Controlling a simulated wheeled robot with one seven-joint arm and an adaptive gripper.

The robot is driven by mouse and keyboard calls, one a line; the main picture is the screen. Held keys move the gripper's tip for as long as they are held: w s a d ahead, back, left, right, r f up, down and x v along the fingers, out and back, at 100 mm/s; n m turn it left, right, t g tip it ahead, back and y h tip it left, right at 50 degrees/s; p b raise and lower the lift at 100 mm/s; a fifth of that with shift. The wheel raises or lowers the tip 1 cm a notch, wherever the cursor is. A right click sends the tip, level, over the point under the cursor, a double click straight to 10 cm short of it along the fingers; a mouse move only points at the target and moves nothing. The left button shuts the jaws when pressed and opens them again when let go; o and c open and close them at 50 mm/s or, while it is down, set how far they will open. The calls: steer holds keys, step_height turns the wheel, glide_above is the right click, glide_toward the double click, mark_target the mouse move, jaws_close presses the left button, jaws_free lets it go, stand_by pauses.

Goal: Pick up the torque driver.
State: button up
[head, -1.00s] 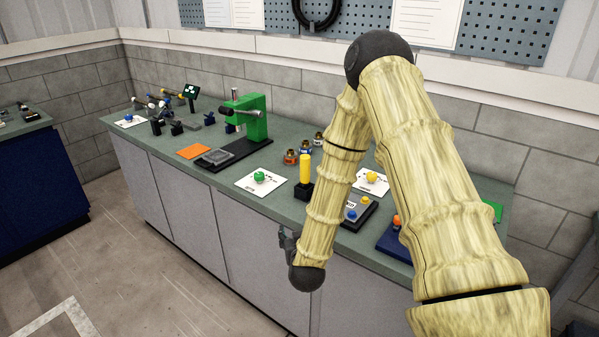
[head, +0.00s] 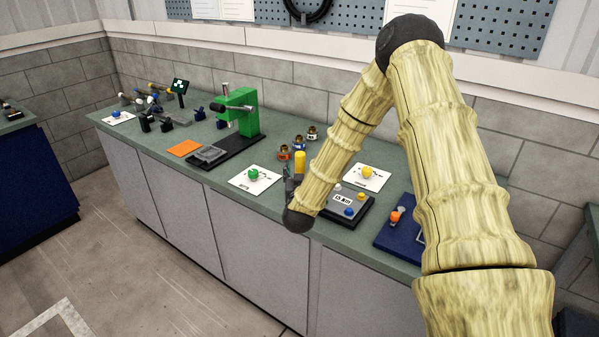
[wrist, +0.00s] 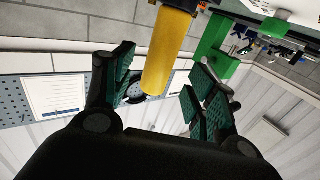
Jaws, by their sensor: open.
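The torque driver, with a thick yellow handle (head: 300,163), stands upright on the bench. In the head view its lower part and black stand are largely hidden behind my gripper and forearm. My gripper (head: 291,187) is at the bench's front side, close in front of the driver. In the wrist view, which is turned over, the yellow handle (wrist: 170,50) shows in the gap between the two green-padded fingers of my gripper (wrist: 160,78). The fingers are spread open. I see space on both sides of the handle and cannot tell whether it lies fully between the pads.
A white card with a green knob (head: 253,175) lies left of the driver. A grey box with coloured buttons (head: 347,206) and a blue tray (head: 400,243) are to the right. A green press (head: 240,115) stands further left, and several small jars (head: 299,142) stand behind.

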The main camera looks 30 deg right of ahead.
mark_target(300, 167)
steer(key=shift+f+p+x, duration=0.2)
steer(key=shift+p+x, duration=1)
steer(key=shift+x, duration=1.2)
steer(key=c, duration=1.1)
